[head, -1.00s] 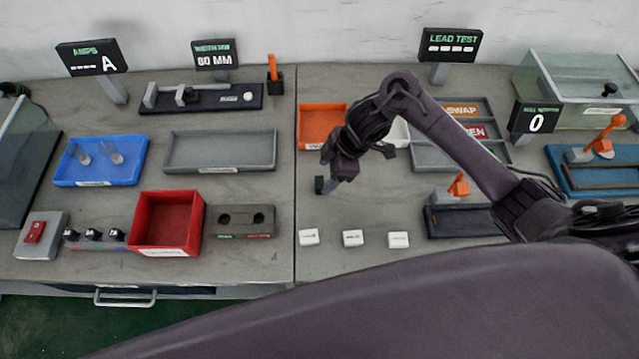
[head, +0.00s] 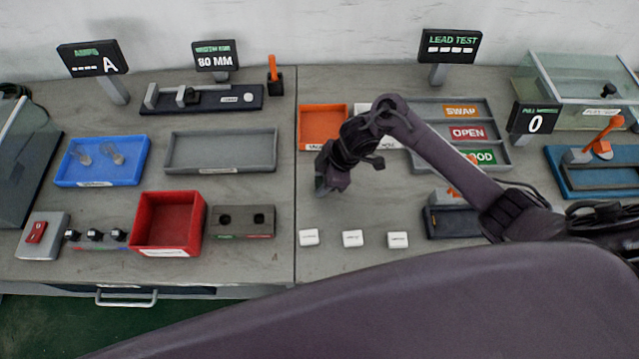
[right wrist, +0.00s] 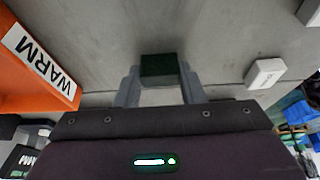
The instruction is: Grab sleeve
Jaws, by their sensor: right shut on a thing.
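My right gripper (head: 322,188) is over the bare table, in front of the orange tray, left of centre of the right half. In the right wrist view my right gripper (right wrist: 160,72) is shut on a dark green block (right wrist: 159,68), which sits between its two grey fingers. The block is hidden in the head view. I cannot tell whether the block touches the table. Two small clear pieces, perhaps sleeves (head: 112,154), lie in the blue tray (head: 100,183) at the left. My left gripper is not in view.
The orange tray (right wrist: 40,85) is marked WARM. Three white blocks (head: 352,239) lie near the front edge. A grey sorting tray (head: 430,148) is behind my right arm. A red bin (head: 200,215) and grey tray (head: 220,169) stand left of the table seam.

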